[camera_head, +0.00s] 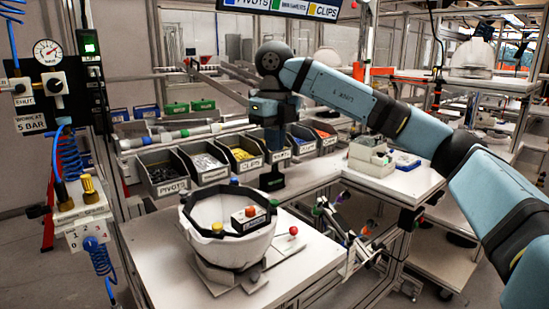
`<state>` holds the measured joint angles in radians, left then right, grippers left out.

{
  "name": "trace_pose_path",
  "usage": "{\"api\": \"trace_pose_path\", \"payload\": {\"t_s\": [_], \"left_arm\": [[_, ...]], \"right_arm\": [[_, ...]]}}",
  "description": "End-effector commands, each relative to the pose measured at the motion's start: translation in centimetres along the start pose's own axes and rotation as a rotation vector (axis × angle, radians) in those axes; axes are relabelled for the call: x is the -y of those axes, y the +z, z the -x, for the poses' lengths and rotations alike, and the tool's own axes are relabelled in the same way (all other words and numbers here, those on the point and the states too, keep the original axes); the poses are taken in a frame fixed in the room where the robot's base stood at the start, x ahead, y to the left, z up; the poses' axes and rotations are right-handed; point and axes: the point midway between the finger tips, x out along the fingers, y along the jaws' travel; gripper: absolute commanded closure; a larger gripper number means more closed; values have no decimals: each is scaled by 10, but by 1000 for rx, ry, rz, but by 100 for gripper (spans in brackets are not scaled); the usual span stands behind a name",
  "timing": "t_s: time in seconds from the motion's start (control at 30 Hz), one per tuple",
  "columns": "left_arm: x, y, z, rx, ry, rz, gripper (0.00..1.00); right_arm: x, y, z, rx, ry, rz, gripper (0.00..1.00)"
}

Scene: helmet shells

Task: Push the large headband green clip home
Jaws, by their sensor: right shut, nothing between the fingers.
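An upturned white helmet shell (231,247) sits in a fixture on the white table, open side up. A black headband (197,226) runs around inside its rim. My right gripper (272,184) points down just behind the shell's right rear rim, apart from the headband as far as I can see. It is shut and empty. My left gripper is out of view.
A row of bins stands behind the shell, including a grey bin of dark pivots (165,181) and one of yellow clips (242,160). A red ball-topped knob (293,230) stands right of the shell. The front of the white table (180,285) is clear.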

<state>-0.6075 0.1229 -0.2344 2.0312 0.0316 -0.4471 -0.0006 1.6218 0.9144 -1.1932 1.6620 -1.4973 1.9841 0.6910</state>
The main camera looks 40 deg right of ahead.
Motion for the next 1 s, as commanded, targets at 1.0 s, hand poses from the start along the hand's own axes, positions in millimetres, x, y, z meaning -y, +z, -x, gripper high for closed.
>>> {"api": "trace_pose_path", "payload": {"t_s": [1.0], "left_arm": [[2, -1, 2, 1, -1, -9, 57]], "right_arm": [[0, 0, -124, 0, 1, 0, 100]]}}
